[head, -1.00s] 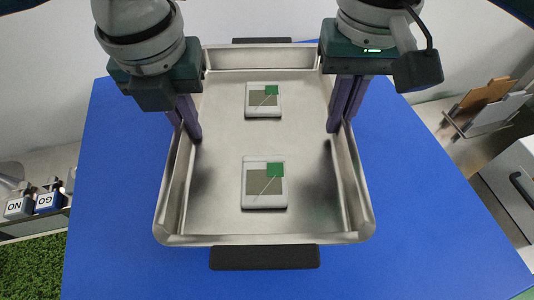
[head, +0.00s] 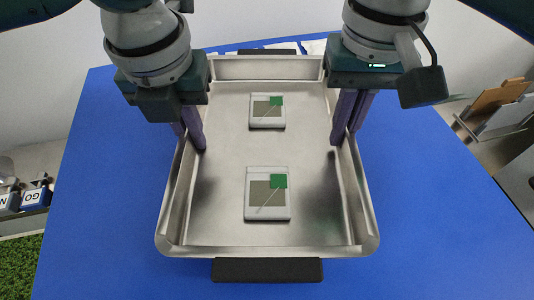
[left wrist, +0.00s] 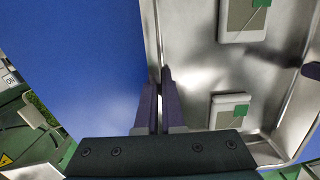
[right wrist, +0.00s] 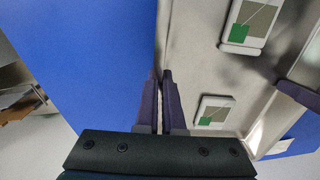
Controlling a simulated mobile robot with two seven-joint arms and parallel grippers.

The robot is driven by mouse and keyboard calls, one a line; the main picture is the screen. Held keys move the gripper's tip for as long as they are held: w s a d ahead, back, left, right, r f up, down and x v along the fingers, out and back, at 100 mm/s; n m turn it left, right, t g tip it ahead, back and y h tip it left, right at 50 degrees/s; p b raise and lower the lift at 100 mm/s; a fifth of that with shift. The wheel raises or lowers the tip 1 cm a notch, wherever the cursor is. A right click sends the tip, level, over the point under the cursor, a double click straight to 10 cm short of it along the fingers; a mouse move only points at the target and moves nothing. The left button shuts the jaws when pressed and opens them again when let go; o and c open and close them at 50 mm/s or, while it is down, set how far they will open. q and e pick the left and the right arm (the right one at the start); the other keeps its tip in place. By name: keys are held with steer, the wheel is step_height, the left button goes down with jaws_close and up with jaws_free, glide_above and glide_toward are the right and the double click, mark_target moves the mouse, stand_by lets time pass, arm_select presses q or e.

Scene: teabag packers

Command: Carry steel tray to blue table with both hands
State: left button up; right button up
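The steel tray (head: 265,240) is a shallow metal pan with black handles at its near and far ends. It is over the blue table (head: 90,200); I cannot tell whether it touches the top. Two white teabag packets with green tags lie in it, a near one (head: 267,193) and a far one (head: 267,112). My left gripper (head: 195,145) is shut on the tray's left side wall, and the left wrist view shows its fingers (left wrist: 161,85) around that wall. My right gripper (head: 340,140) is shut on the right side wall, also seen in the right wrist view (right wrist: 160,80).
White pieces (head: 312,47) lie beyond the tray at the table's far edge. A rack with brown and white boards (head: 497,105) stands at the right. Small boxes (head: 36,196) are at the left beside green ground (head: 20,265). Blue surface is clear on both sides.

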arm_select(q)
steer(key=o, duration=0.4)
steer(key=shift+r, duration=0.1)
arm_select(e)
steer(key=o, duration=0.4)
steer(key=shift+r, duration=0.1)
steer(key=shift+r, duration=0.35)
arm_select(q)
steer(key=r, duration=0.4)
steer(key=s+r, duration=0.1)
steer(key=r, duration=0.7)
steer(key=shift+s, duration=0.2)
arm_select(e)
step_height(320, 180, up, 11)
steer(key=shift+r, duration=0.2)
